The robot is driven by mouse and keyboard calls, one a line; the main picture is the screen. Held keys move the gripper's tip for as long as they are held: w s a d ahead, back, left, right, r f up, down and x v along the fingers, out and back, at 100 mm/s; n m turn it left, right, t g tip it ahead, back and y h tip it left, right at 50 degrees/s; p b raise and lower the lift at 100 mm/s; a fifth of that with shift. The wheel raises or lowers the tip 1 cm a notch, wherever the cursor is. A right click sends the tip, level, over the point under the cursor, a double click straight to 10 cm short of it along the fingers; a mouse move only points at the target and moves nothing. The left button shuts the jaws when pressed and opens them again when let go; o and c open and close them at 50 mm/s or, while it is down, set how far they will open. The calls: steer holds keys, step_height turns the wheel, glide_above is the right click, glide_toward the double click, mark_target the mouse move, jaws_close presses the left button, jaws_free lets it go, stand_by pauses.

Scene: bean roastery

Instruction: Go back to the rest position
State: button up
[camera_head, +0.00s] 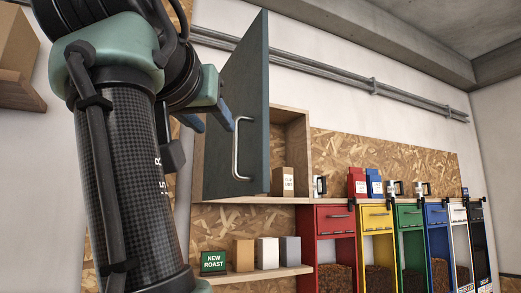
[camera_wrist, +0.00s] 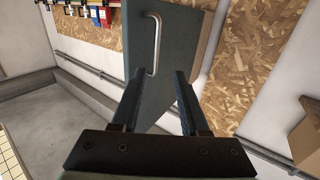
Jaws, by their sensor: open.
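My gripper (camera_wrist: 158,100) is open in the wrist view, with its two blue fingers apart and nothing between them. In the head view my gripper (camera_head: 208,118) is partly hidden behind my wrist, to the left of the cabinet door. The dark grey-green cabinet door (camera_head: 232,130) stands swung open and carries a silver bar handle (camera_head: 237,150). In the wrist view the handle (camera_wrist: 153,45) lies just beyond the fingertips, and the door (camera_wrist: 172,65) fills the upper middle. I cannot tell whether the gripper touches the door; the fingers are not around the handle.
The wooden cabinet (camera_head: 291,140) holds a labelled bag (camera_head: 283,182). Coloured bean dispensers, such as a red one (camera_head: 335,222), line the right side. A lower shelf (camera_head: 255,275) holds several boxes and a "NEW ROAST" sign (camera_head: 213,262). A box (camera_head: 18,45) sits on a shelf at upper left.

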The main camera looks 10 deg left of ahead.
steer(key=d+f+n+t+y+b, duration=0.1)
steer(key=d+f+t+y+b, duration=0.25)
steer(key=f+b, duration=0.95)
steer(key=s+d+f+t+h+b, duration=0.1)
steer(key=s+d+f+t, duration=0.2)
steer(key=s+f, duration=0.4)
steer(key=s+d+f+m+t+h+b, duration=0.1)
steer(key=s+d+f+t+h, duration=0.1)
steer(key=s+d+f, duration=0.4)
step_height(320, 180, down, 4)
steer(key=shift+s+r+t, duration=0.1)
steer(key=shift+s+t, duration=0.35)
steer(key=shift+s, duration=0.35)
